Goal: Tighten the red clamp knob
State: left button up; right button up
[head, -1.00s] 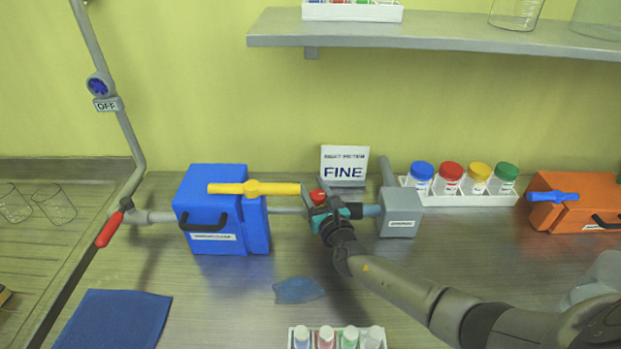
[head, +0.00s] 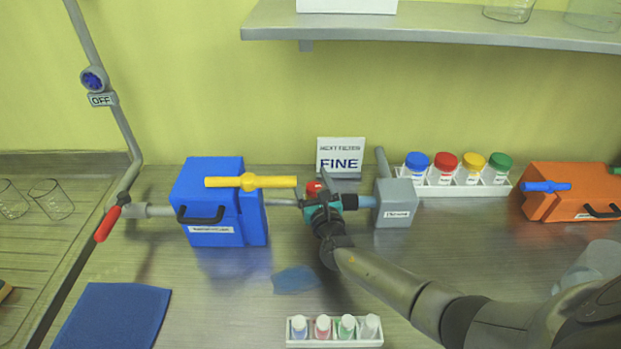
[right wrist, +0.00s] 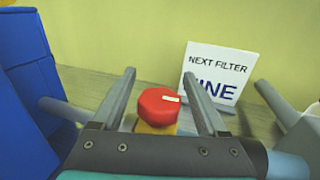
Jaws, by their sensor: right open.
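The red clamp knob (head: 313,188) is on the pipe between a blue box and a small grey box. In the right wrist view the red knob (right wrist: 158,105) has a white mark on its right side and a yellowish part below it. My right gripper (right wrist: 160,75) is open, with one finger on each side of the knob and a visible gap to each. In the head view my right gripper (head: 319,193) covers part of the clamp area. My left gripper is not in view.
The blue box (head: 212,205) with a yellow handle (head: 250,181) stands left, and the grey box (head: 396,204) right. A sign reading FINE (head: 340,156) stands behind. A vial rack (head: 335,343) is in front, a jar rack (head: 440,188) at right. A blue cloth (head: 112,322) lies front left.

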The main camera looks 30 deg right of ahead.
jog(key=p+v, duration=0.1)
jog(key=v, duration=0.6)
jog(key=shift+s, duration=0.3)
dwell(0.3)
